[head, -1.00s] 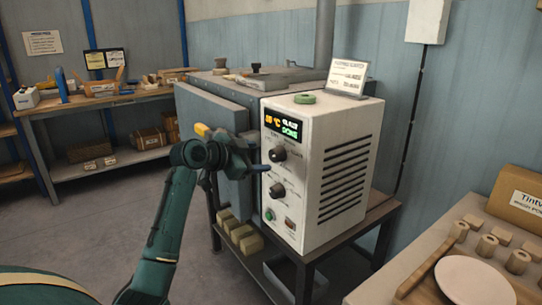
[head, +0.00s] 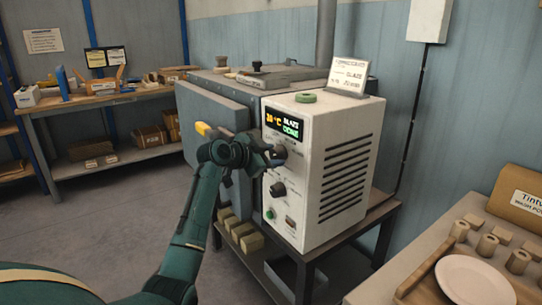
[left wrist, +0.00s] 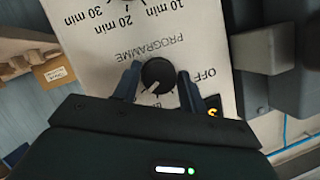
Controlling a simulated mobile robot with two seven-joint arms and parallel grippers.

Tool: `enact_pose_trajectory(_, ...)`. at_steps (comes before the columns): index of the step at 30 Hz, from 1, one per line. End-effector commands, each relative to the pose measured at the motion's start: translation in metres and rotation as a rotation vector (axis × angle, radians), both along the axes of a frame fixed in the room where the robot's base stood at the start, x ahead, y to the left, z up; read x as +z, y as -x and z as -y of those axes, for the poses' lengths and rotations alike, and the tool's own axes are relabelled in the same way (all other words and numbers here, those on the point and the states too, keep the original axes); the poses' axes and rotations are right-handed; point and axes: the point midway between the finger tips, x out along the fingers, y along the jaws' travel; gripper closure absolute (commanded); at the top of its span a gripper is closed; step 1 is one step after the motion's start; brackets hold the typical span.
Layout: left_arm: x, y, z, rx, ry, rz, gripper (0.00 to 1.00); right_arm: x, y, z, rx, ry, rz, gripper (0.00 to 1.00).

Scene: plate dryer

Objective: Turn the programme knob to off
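The programme knob (left wrist: 158,76) is black and round, on the white control panel (left wrist: 92,62) under the word PROGRAMME. Its pale mark points to the lower left in the left wrist view, away from the OFF label (left wrist: 205,76) at its right. My left gripper (left wrist: 157,82) is open, one finger on each side of the knob, with small gaps showing. In the head view my left gripper (head: 276,157) is at the upper knob of the white control box (head: 340,160) and partly hides it. My right gripper is in neither view.
A second knob (head: 278,189) sits below on the panel, with a green button (head: 270,214) lower down. The lit display (head: 283,125) is just above my gripper. The grey kiln door (head: 212,125) stands close at the left. A bench with a plate (head: 472,278) is at the right.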

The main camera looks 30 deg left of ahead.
Motion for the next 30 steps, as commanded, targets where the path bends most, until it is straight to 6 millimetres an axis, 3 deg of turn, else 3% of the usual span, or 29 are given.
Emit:
enact_pose_trajectory(9,0.0,0.0,0.0,0.0,0.0,-0.001,0.82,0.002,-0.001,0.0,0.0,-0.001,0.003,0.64)
enact_pose_trajectory(20,0.002,0.0,-0.001,0.0,0.068,-0.03,0.82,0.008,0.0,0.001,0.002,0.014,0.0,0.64)
enact_pose_trajectory(30,0.004,-0.001,-0.002,0.001,0.311,-0.133,0.82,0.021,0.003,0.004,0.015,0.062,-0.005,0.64)
